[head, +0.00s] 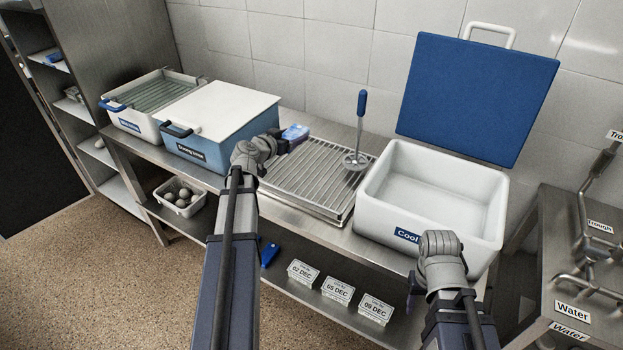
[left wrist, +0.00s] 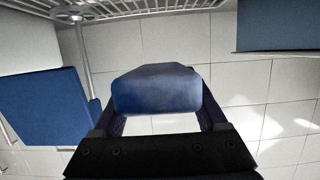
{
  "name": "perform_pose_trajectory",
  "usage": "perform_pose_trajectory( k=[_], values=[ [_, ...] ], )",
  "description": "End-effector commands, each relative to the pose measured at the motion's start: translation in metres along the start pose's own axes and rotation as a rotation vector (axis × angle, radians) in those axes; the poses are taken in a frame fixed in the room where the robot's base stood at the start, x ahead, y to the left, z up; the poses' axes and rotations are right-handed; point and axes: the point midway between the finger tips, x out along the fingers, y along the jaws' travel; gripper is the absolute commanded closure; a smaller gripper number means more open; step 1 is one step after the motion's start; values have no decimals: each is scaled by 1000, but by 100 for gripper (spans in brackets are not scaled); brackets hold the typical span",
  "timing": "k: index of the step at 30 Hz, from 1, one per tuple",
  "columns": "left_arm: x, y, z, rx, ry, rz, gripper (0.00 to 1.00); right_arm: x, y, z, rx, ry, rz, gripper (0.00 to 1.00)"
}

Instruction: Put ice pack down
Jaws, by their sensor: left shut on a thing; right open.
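The blue ice pack (head: 296,132) is held in my left gripper (head: 284,139), above the back left of the slatted rack (head: 318,172). In the left wrist view the ice pack (left wrist: 157,90) sits between the two dark fingers (left wrist: 160,112), tilted against the tiled wall behind. The gap between it and the rack is hard to judge. My right gripper (head: 412,291) is open and appears empty, in front of the white cooler box at lower right; its fingertips are partly hidden by the arm.
The open white cooler box (head: 380,205) has its blue lid (head: 478,95) raised behind it. A blue-handled masher (head: 361,125) stands on the rack. A closed blue box (head: 190,160) is left of the rack. Labelled blocks (head: 338,291) and an egg basket (head: 180,208) occupy the lower shelf.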

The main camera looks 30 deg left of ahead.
Motion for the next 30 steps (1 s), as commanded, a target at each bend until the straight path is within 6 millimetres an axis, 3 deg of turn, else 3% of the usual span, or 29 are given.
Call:
perform_pose_trajectory(
  k=[1, 7, 11, 21, 30],
  values=[
    [4, 0, 11, 0, 0, 0, 93, 11, -1, -1, 0, 0, 0, 50],
    [4, 0, 11, -1, 0, 0, 93, 11, -1, -1, 0, 0, 0, 50],
    [7, 0, 21, -1, 0, 0, 93, 22, -2, -1, 0, 0, 0, 50],
    [21, 0, 68, -1, 0, 0, 93, 71, -7, -4, 0, 0, 0, 50],
    [23, 0, 73, -1, 0, 0, 93, 76, -7, -4, 0, 0, 0, 50]
  ],
)
